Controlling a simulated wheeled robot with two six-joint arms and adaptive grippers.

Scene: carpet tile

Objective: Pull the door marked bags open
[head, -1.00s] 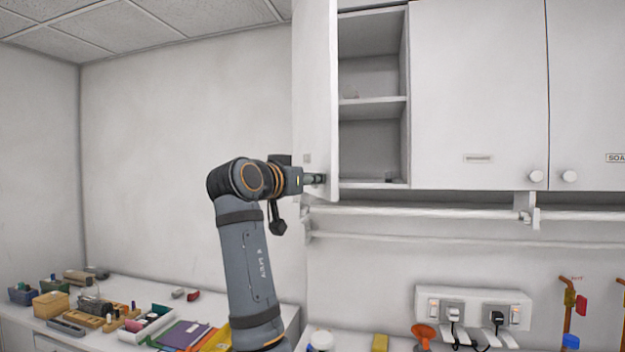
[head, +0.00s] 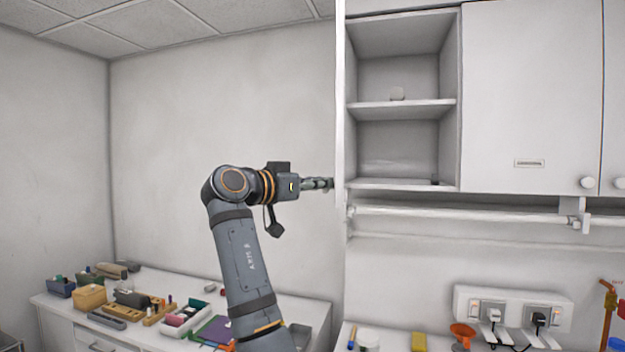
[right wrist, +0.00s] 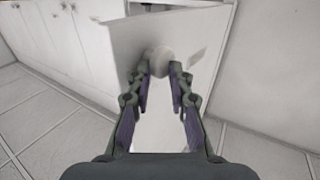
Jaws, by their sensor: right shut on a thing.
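The open cabinet door (head: 340,95) stands out from the upper cupboard and shows almost edge-on in the head view. Its pale panel (right wrist: 130,40) fills the upper middle of the right wrist view, with a small label (right wrist: 197,57) too blurred to read. My right gripper (head: 329,184) reaches the door's lower part from the left. In the right wrist view its fingers (right wrist: 161,71) are shut on the round white knob (right wrist: 160,58), one on each side. The cupboard compartment (head: 400,145) behind the door is exposed. My left gripper is out of view.
A closed door (head: 530,95) with its own knob (head: 587,182) is to the right. A rail (head: 460,214) runs below the cupboard. Sockets with plugs (head: 513,308) are lower right. A cluttered counter (head: 50,300) is lower left. Space left of the open door is clear.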

